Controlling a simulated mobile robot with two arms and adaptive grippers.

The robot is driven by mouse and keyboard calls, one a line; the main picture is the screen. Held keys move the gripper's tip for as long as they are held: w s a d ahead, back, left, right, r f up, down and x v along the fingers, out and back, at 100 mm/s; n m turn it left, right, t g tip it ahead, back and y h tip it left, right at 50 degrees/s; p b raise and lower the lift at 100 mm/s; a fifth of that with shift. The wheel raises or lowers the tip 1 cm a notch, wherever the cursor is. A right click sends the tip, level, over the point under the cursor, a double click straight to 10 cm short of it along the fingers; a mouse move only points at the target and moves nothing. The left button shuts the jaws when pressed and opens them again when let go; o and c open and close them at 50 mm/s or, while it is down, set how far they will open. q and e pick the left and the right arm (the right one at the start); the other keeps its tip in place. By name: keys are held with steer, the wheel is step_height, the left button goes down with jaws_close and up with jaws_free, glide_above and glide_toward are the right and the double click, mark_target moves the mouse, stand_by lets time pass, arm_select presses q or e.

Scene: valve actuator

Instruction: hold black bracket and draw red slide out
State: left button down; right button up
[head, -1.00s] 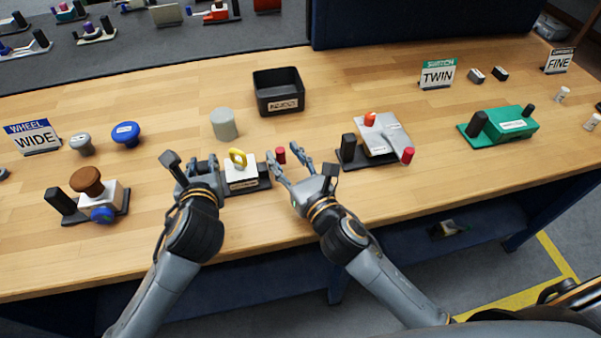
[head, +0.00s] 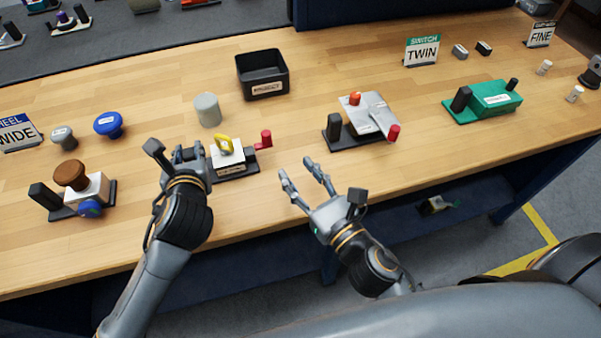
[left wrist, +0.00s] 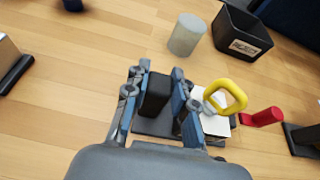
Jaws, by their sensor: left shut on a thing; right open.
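The fixture is a white box (head: 226,155) on a black base with a yellow ring (head: 223,145) on top. The red slide (head: 264,139) sticks out of its right side with an upright red knob; it also shows in the left wrist view (left wrist: 262,117). My left gripper (head: 187,157) is shut on the black bracket at the fixture's left end; the bracket (left wrist: 156,95) stands between the two fingers in the left wrist view. My right gripper (head: 305,180) is open and empty, right of and nearer than the red slide, apart from it.
A grey cylinder (head: 208,110) and an open black bin (head: 262,76) stand behind the fixture. A grey fixture with red knobs (head: 368,118) stands to the right, a brown-knobbed one (head: 72,190) to the left. The wood in front of the red slide is clear.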

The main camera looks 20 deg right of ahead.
arm_select(q)
steer(key=shift+a+f, duration=0.1)
steer(key=shift+f, duration=0.1)
steer(key=c, duration=1.3)
jaws_free()
steer(key=shift+c, duration=0.2)
steer(key=o, duration=0.3)
arm_select(e)
steer(key=shift+w, duration=0.1)
arm_select(q)
steer(key=shift+r, duration=0.1)
